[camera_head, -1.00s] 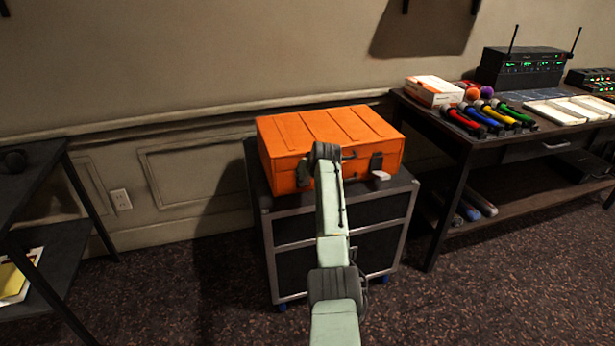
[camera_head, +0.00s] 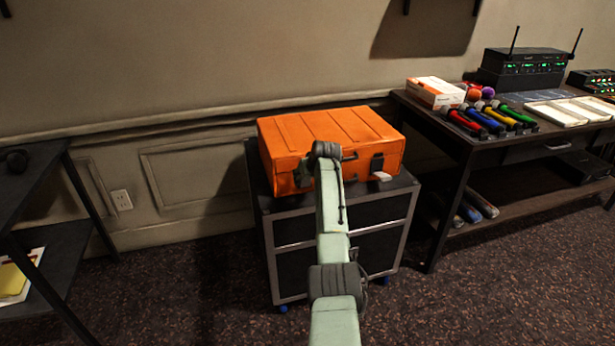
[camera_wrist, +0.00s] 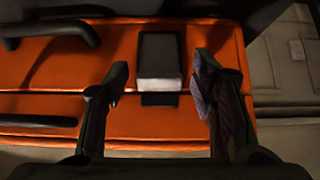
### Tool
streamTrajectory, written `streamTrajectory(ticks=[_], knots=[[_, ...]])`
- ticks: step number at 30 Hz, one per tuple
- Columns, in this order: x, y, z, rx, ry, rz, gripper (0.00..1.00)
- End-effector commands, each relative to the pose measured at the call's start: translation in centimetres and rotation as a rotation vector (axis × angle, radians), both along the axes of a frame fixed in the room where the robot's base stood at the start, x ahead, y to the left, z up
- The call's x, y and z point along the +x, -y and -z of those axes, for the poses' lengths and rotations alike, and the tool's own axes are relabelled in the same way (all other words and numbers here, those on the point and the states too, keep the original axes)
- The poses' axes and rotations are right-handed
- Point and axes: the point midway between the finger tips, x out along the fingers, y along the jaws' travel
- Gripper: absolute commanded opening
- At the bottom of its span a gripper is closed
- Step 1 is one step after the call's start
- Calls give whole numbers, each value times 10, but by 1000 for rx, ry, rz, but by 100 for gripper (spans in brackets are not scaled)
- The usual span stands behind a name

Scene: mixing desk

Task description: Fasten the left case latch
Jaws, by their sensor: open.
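The orange case (camera_head: 275,147) sits on a dark rolling cabinet with its lid down. My gripper (camera_wrist: 160,78) is open and empty, one finger on each side of the latch, with gaps to both. The fingers are hidden in the head view. Whether the latch is fastened I cannot tell.
The right latch (camera_head: 376,163) and a dark handle (camera_head: 349,157) are on the case front. The handle (camera_wrist: 50,30) is left of my fingers in the wrist view. A desk with equipment (camera_head: 520,145) stands right.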

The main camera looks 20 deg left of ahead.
Motion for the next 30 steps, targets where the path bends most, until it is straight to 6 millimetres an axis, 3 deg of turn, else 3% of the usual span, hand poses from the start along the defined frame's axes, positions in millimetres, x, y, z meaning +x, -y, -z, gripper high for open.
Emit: streamTrajectory(ticks=[11, 24, 30], knots=[[-6, 5, -9, 1, 0, 1, 52], [-51, 35, -68, 1, 3, 1, 52], [-65, 44, -84, 1, 0, 1, 52]])
